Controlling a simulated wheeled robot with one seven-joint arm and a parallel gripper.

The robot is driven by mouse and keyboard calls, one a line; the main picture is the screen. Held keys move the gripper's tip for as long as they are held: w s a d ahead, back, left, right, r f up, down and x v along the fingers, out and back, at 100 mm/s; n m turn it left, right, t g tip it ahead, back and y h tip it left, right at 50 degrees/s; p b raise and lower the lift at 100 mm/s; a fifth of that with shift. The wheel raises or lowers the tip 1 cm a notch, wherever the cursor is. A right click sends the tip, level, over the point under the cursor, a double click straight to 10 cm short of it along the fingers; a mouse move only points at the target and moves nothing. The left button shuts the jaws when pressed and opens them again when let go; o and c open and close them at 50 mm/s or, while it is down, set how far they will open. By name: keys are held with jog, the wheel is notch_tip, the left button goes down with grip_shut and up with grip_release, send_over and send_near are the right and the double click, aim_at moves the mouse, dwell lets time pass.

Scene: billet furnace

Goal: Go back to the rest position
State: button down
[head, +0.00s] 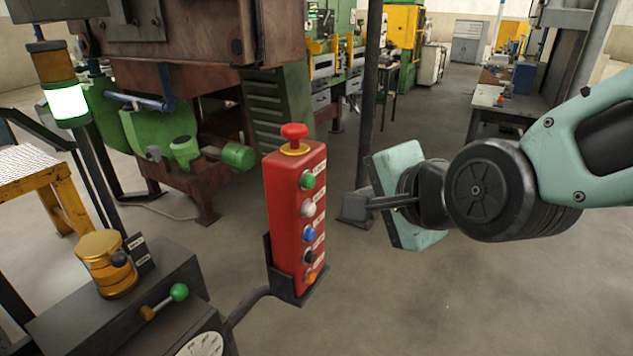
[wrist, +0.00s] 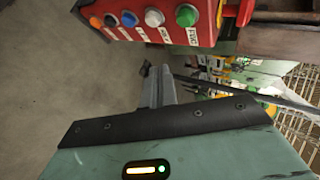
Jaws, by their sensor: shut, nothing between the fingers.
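My gripper (head: 350,208) is in the middle of the head view, to the right of a red push-button box (head: 282,215). Its fingers are together and empty, pointing left toward the box with a small gap in the picture. In the wrist view my gripper (wrist: 147,72) points away past the row of buttons on the red box (wrist: 200,32), which lies along the top edge. The box has green, white, blue, black and orange buttons on its side and a red mushroom button (head: 293,132) on top. I cannot tell whether the fingertips touch anything.
A dark console (head: 120,300) with a yellow cylinder, a green-knobbed lever (head: 165,298) and a dial stands at lower left. A lit signal lamp (head: 66,104) is above it. A dark post (head: 371,90) rises behind my gripper. Open floor (head: 460,300) lies at lower right.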

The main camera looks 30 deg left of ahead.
jog(key=s+d+f+n+g+h, duration=0.2)
jog(key=s+d+f+n, duration=0.1)
jog(key=d, duration=0.5)
jog(key=s+d+f+n+g+h+b, duration=0.1)
jog(key=s+d+f+n+g+h, duration=0.2)
jog(key=s+d+n, duration=0.3)
jog(key=s+d+f+n+g+h, duration=0.2)
jog(key=s+d, duration=0.5)
jog(key=d, duration=0.5)
notch_tip(320, 180, down, 2)
jog(key=n+h, duration=0.1)
jog(key=n, duration=0.2)
jog(key=shift+b, duration=0.35)
jog(key=shift+f, duration=0.1)
